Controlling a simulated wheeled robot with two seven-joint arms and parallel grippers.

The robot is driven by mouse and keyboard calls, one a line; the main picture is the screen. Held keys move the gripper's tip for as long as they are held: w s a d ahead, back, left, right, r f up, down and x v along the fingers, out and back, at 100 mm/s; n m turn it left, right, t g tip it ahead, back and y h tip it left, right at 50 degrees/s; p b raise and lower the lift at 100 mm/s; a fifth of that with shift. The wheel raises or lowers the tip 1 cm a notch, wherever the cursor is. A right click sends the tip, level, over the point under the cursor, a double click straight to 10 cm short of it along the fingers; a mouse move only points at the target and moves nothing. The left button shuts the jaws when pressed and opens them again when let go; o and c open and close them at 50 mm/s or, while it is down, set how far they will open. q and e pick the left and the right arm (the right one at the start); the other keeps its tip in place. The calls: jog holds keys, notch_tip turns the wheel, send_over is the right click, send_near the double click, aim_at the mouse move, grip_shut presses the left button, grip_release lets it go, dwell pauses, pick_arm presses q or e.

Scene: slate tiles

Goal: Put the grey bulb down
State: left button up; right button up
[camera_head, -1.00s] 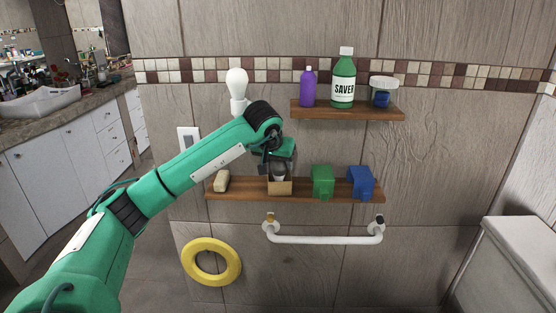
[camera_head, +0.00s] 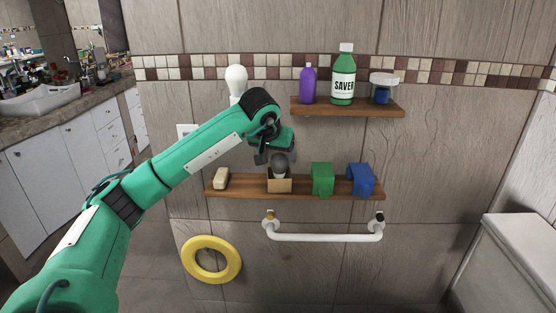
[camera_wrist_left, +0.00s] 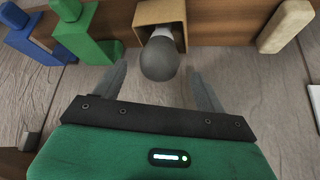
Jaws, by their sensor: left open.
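The grey bulb (camera_head: 280,161) stands upright with its base in a small open brown box (camera_head: 279,186) on the lower wooden shelf. In the left wrist view the bulb (camera_wrist_left: 160,59) shows its dark round end, with its pale base in the box (camera_wrist_left: 150,13). My left gripper (camera_head: 276,157) is open, just above the box near the bulb's round end. In the left wrist view its fingers (camera_wrist_left: 161,80) are spread to either side of the bulb, with gaps between. My right gripper is not in view.
The lower shelf (camera_head: 300,189) also holds a cream soap bar (camera_head: 221,178), a green block (camera_head: 322,179) and a blue block (camera_head: 361,180). An upper shelf (camera_head: 350,110) carries bottles and a jar. A white bulb (camera_head: 236,78) is on the wall behind my arm. A white rail (camera_head: 325,238) is below.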

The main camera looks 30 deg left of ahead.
pick_arm(q)
jog(key=v, duration=0.9)
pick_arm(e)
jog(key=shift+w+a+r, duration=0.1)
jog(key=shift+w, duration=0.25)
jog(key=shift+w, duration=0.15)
